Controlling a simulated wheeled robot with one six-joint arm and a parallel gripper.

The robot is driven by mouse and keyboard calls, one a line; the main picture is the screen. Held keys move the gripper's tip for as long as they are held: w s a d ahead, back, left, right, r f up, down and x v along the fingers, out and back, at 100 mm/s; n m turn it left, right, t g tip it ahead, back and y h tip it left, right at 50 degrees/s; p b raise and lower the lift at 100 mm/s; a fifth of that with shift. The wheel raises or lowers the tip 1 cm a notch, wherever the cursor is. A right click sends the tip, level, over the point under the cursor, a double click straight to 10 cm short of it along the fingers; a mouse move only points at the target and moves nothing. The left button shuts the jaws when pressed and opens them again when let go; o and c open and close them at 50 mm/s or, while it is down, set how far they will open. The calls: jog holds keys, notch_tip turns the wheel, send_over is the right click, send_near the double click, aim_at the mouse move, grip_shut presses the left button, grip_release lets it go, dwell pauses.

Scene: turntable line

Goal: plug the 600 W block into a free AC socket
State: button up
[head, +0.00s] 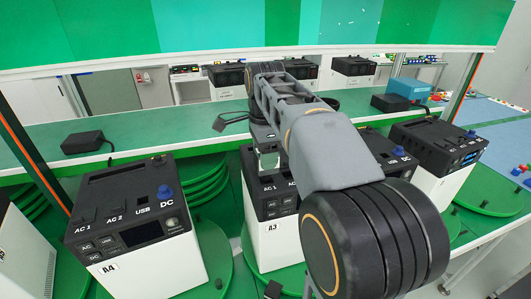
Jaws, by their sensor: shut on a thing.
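My gripper (267,160) points down just over the top of the white and black power station marked A3 (276,240). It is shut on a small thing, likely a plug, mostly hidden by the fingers. I cannot tell whether it touches a socket. A3's AC sockets lie right under the gripper and are partly covered. Station A4 (140,240) at the left has two AC labels, and a blue plug (165,191) stands at its DC side. A black block (82,142) with a cable lies on the green bench at the left. No wattage is readable.
Another black block (390,103) lies on the bench (190,131) at the right, near a blue box (411,88). A further station (440,150) stands at the right. The stations stand on green turntables (216,250). My arm hides much of the middle.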

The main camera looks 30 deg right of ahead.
jog(key=shift+f+b, duration=0.95)
jog(key=shift+f, duration=0.3)
dwell(0.3)
jog(key=o, duration=1.3)
jog(key=shift+o, duration=0.2)
